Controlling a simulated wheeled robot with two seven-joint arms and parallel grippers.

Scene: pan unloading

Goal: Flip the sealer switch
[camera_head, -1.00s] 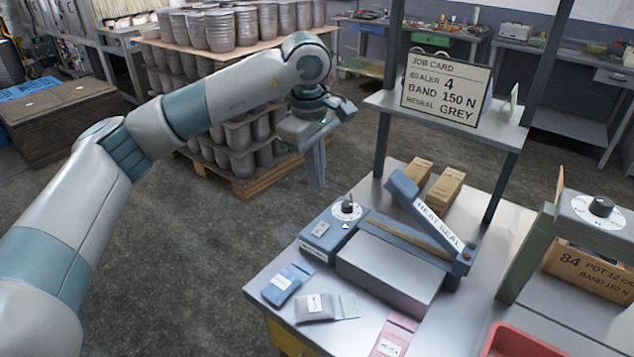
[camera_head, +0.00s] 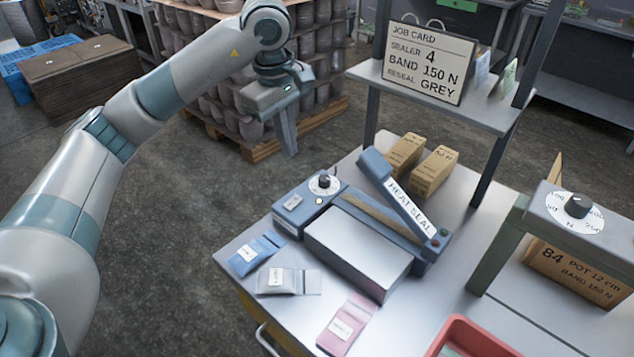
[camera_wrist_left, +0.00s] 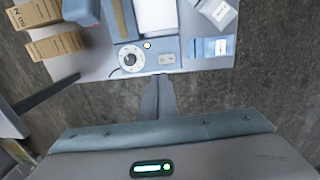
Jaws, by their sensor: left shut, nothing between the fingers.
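The blue-grey heat sealer (camera_head: 285,226) stands on the metal bench, its HEAT SEAL arm (camera_head: 405,195) raised at a slant. A white dial with a black knob (camera_head: 323,183) sits on its left end; the dial also shows in the left wrist view (camera_wrist_left: 131,59). Next to the dial is a small pale plate (camera_head: 292,202), also in the left wrist view (camera_wrist_left: 167,58); I cannot tell whether it holds the switch. A small lamp (camera_wrist_left: 147,45) glows nearby. My left gripper (camera_head: 290,152) is shut and empty, pointing down beyond the bench edge, apart from the sealer. My right gripper is out of view.
Blue (camera_head: 256,252), grey (camera_head: 288,281) and pink (camera_head: 346,325) packets lie before the sealer. Two cardboard boxes (camera_head: 433,172) stand behind it. A job card (camera_head: 430,62) reading sealer 4 stands on the shelf. A red tray (camera_head: 470,338) and a second dial (camera_head: 577,206) are at right.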

